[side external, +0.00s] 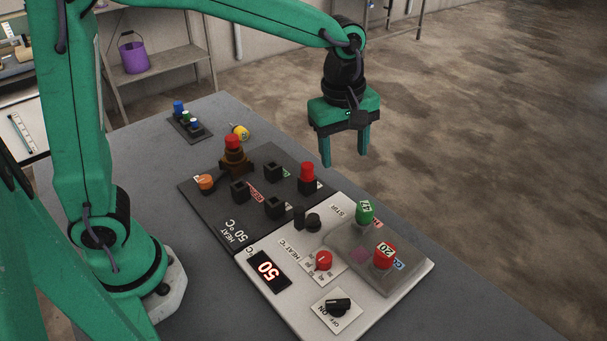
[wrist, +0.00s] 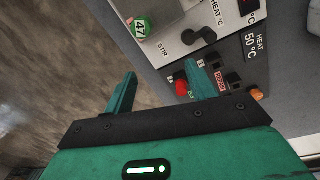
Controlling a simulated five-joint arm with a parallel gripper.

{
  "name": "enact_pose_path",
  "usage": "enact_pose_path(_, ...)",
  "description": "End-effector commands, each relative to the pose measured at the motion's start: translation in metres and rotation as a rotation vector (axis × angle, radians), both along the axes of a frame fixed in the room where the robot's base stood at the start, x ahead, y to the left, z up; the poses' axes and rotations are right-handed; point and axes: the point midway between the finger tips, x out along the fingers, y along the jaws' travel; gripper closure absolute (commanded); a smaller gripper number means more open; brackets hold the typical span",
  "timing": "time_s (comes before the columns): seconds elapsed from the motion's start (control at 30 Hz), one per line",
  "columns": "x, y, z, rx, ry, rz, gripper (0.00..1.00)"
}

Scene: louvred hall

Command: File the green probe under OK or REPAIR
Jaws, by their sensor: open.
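The green probe (side external: 365,212), labelled 47, stands upright at the back of the grey plate on the white panel; it also shows in the wrist view (wrist: 141,28). My gripper (side external: 344,158) is open and empty, high above the table's far side, apart from the probe. Its fingers (wrist: 160,70) show spread in the wrist view. A dark board (side external: 222,205) carries several black sockets, with a red REPAIR label (side external: 255,191) and green labels (side external: 287,174) beside them. A red-topped probe (side external: 306,172) stands in one socket at the board's right. The label text is too small to read fully.
A red probe (side external: 385,256) labelled 20 stands on the same plate. A red-topped brown fixture (side external: 233,158) and an orange knob (side external: 206,182) rise from the dark board. The white panel (side external: 290,265) has a red dial and black switch. A yellow ball (side external: 241,132) lies behind.

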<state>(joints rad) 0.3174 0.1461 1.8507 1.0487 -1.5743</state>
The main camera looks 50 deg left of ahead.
Motion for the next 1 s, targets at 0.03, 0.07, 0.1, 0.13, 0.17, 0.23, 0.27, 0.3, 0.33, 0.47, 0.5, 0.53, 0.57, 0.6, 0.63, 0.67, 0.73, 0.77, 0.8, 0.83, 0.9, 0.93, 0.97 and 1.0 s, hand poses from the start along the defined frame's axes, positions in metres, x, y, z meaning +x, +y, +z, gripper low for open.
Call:
enact_pose_path(0.03, 0.006, -0.009, -0.009, 0.001, 0.021, 0.047, 0.44)
enact_pose_path(0.07, 0.01, -0.014, -0.013, 0.002, 0.031, 0.077, 0.44)
enact_pose_path(0.1, 0.013, -0.02, -0.018, 0.003, 0.042, 0.117, 0.44)
enact_pose_path(0.13, 0.016, -0.024, -0.022, 0.004, 0.051, 0.144, 0.44)
enact_pose_path(0.17, 0.018, -0.028, -0.026, 0.005, 0.058, 0.169, 0.44)
enact_pose_path(0.23, 0.022, -0.035, -0.033, 0.009, 0.074, 0.223, 0.44)
enact_pose_path(0.27, 0.024, -0.038, -0.036, 0.011, 0.079, 0.242, 0.44)
enact_pose_path(0.3, 0.025, -0.041, -0.039, 0.012, 0.084, 0.263, 0.44)
enact_pose_path(0.33, 0.026, -0.043, -0.041, 0.013, 0.088, 0.276, 0.44)
enact_pose_path(0.47, 0.029, -0.047, -0.045, 0.015, 0.095, 0.311, 0.44)
enact_pose_path(0.5, 0.029, -0.048, -0.045, 0.016, 0.096, 0.314, 0.44)
enact_pose_path(0.53, 0.029, -0.048, -0.046, 0.016, 0.096, 0.315, 0.44)
enact_pose_path(0.57, 0.029, -0.048, -0.046, 0.016, 0.096, 0.316, 0.44)
enact_pose_path(0.6, 0.029, -0.048, -0.045, 0.016, 0.096, 0.316, 0.44)
enact_pose_path(0.63, 0.029, -0.048, -0.046, 0.016, 0.096, 0.315, 0.44)
enact_pose_path(0.67, 0.029, -0.048, -0.046, 0.016, 0.096, 0.315, 0.44)
enact_pose_path(0.73, 0.029, -0.047, -0.047, 0.016, 0.096, 0.315, 0.44)
enact_pose_path(0.77, 0.029, -0.047, -0.047, 0.016, 0.096, 0.315, 0.44)
enact_pose_path(0.8, 0.029, -0.047, -0.048, 0.016, 0.097, 0.315, 0.44)
enact_pose_path(0.83, 0.029, -0.047, -0.049, 0.016, 0.097, 0.314, 0.44)
enact_pose_path(0.9, 0.029, -0.047, -0.053, 0.016, 0.096, 0.314, 0.44)
enact_pose_path(0.93, 0.029, -0.047, -0.054, 0.016, 0.096, 0.314, 0.44)
enact_pose_path(0.97, 0.029, -0.047, -0.056, 0.016, 0.097, 0.314, 0.44)
enact_pose_path(1.0, 0.029, -0.047, -0.059, 0.016, 0.097, 0.314, 0.44)
